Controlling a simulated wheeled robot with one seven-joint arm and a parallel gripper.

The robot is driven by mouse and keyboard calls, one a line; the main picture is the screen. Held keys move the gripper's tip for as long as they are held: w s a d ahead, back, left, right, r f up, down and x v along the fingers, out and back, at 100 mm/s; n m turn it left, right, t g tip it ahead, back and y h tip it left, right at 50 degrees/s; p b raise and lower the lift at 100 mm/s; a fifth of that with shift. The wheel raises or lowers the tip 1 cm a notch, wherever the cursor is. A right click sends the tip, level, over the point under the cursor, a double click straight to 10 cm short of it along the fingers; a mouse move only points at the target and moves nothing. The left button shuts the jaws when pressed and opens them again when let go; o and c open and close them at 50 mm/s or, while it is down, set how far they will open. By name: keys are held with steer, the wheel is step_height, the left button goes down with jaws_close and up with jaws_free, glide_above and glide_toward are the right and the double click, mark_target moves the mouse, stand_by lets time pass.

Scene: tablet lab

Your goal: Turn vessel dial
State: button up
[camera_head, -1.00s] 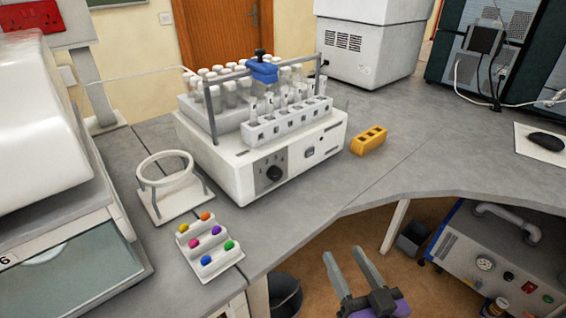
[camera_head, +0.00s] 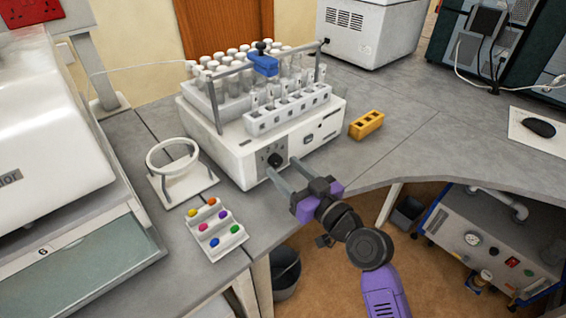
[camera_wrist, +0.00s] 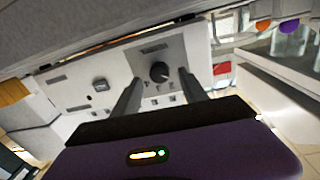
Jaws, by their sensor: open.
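The vessel dial (camera_head: 275,160) is a round black knob on the front panel of the white dissolution-type machine (camera_head: 222,160). In the wrist view the dial (camera_wrist: 159,72) sits between and beyond my two finger tips, with a short marked scale under it. My gripper (camera_head: 282,172) is open and empty, its two grey fingers pointing at the front panel close to the dial. In the wrist view my gripper (camera_wrist: 160,80) has one finger on each side of the dial. I cannot tell whether the fingertips touch the panel.
Capped vials and a blue clamp (camera_head: 264,66) are on top. The bench edge runs below my arm.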

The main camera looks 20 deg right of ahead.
steer(key=shift+x, duration=0.9)
jaws_close()
steer(key=m+p, duration=0.1)
steer(key=m, duration=0.2)
steer(key=shift+r+m+p, duration=0.1)
steer(key=shift+m+p, duration=0.2)
steer(key=shift+d+m+g+p, duration=0.1)
steer(key=shift+m+g+p, duration=0.4)
steer(key=shift+m, duration=1.5)
